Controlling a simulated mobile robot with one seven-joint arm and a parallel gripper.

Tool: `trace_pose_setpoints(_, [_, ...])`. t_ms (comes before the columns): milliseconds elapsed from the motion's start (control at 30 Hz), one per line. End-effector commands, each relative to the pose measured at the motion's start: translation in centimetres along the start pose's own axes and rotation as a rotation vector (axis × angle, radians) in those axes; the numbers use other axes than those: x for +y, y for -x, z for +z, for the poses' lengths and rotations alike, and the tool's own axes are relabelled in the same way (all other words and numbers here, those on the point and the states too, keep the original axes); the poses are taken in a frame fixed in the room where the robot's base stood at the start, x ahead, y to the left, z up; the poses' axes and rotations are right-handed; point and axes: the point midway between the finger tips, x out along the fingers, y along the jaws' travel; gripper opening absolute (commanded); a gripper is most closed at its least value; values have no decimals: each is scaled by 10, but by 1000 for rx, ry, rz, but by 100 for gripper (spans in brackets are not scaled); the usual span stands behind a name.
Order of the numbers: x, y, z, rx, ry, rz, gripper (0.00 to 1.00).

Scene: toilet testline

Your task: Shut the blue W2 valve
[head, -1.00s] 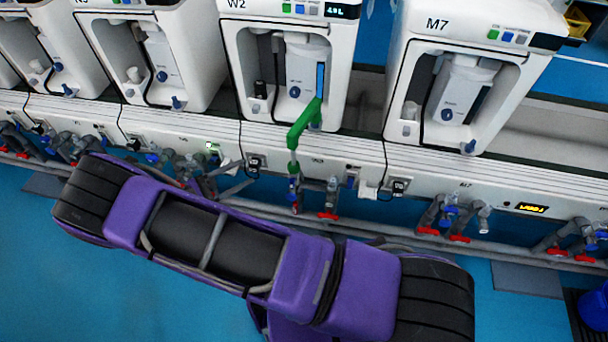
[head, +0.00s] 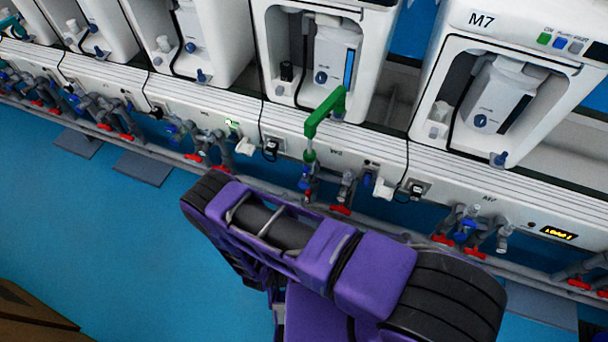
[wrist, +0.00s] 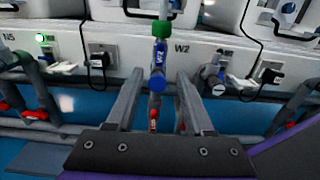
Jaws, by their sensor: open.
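The blue W2 valve (wrist: 157,82) shows in the wrist view as a blue rounded part on an upright pipe, under a green hose fitting (wrist: 162,30). The panel behind it is marked W2. My gripper (wrist: 160,78) is open and empty, its two grey fingers on either side of the valve in the picture. I cannot tell whether they touch it or how far in front they are. In the head view, the blue valve (head: 305,172) sits below the green hose (head: 325,112), just beyond my purple arm. My fingers cannot be made out clearly there.
Grey pipes with red handles (head: 341,210) stand close to the right of the valve. A power plug (wrist: 101,62) hangs to its left in the wrist view. White machines (head: 320,58) stand on the ledge above.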

Motion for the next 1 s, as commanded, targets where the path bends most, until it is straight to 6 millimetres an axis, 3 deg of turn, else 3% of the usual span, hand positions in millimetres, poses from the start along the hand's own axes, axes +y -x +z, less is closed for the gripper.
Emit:
trace_pose_setpoints(300, [0,-70,0,-2,-4,-4,52])
trace_pose_setpoints(500, [0,-97,0,-2,-2,-3,52])
trace_pose_setpoints(933, [0,-106,0,0,-2,0,52])
trace_pose_setpoints(1000, [0,-106,0,-1,-2,0,40])
